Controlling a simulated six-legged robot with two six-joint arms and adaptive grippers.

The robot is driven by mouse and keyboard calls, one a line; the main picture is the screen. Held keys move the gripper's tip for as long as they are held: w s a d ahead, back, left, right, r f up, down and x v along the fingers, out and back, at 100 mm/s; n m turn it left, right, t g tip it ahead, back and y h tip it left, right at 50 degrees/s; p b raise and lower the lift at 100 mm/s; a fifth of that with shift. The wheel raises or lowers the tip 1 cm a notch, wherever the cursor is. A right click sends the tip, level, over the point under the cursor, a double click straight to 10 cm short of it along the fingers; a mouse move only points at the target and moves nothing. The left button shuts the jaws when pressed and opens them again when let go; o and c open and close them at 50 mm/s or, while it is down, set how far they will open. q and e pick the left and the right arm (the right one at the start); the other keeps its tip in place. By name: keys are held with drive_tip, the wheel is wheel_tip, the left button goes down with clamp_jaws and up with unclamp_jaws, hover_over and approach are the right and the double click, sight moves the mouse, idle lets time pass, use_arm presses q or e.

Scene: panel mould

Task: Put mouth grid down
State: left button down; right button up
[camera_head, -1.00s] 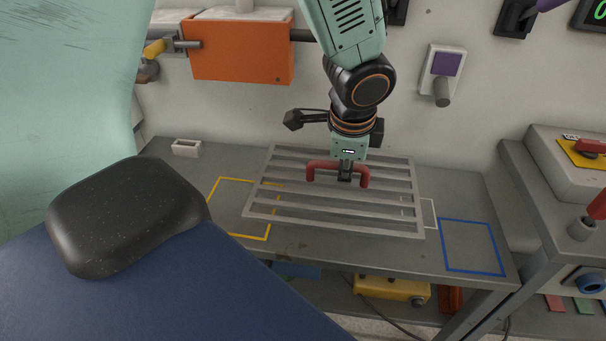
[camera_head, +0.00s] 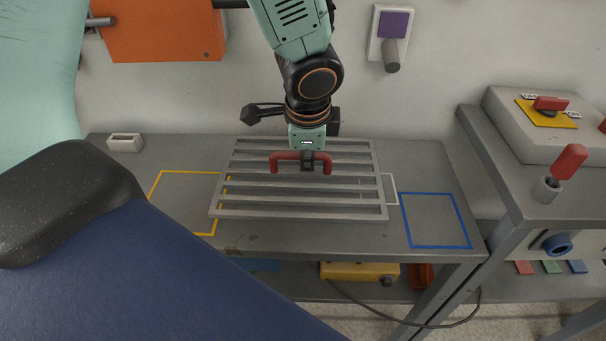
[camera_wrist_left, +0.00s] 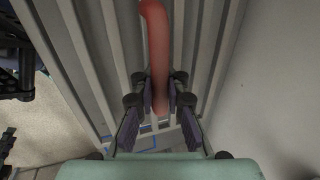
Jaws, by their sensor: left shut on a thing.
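The mouth grid (camera_head: 300,214) is a grey slatted frame with a red handle (camera_head: 281,157) across its middle. It is roughly level over the grey bench (camera_head: 300,241), between a yellow outline and a blue outline, covering parts of the yellow and a white outline. Whether it touches the bench top I cannot tell. My left gripper (camera_head: 307,163) is shut on the red handle, which also shows between its fingers in the left wrist view (camera_wrist_left: 160,92). My right gripper is not in view.
The yellow outline (camera_head: 152,190) and blue outline (camera_head: 436,247) mark bare bench. A small pale block (camera_head: 125,143) sits at the back left. A higher bench at right carries a grey box (camera_head: 510,120) and a red-handled lever (camera_head: 570,162). The wall stands close behind.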

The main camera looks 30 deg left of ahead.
sight(310, 174)
use_arm(q)
drive_tip(key=shift+w+a+f, duration=0.1)
drive_tip(key=shift+w+f, duration=0.05)
drive_tip(key=shift+f, duration=0.3)
drive_tip(key=shift+s+d, duration=0.2)
drive_tip(key=shift+d, duration=0.2)
drive_tip(key=shift+s+d+f+b, duration=0.1)
drive_tip(key=shift+f+b, duration=0.15)
drive_tip(key=shift+b, duration=0.3)
drive_tip(key=b+x, duration=0.2)
drive_tip(key=x, duration=0.1)
drive_tip(key=shift+s+f, duration=0.1)
drive_tip(key=shift+f, duration=0.1)
drive_tip(key=shift+s+d+r, duration=0.15)
drive_tip(key=shift+s+r, duration=0.05)
drive_tip(key=shift+r, duration=0.05)
drive_tip(key=shift+f, duration=0.25)
drive_tip(key=c, duration=1.7)
unclamp_jaws()
drive_tip(key=shift+w, duration=0.1)
drive_tip(key=o, duration=0.3)
drive_tip(key=shift+o, duration=0.2)
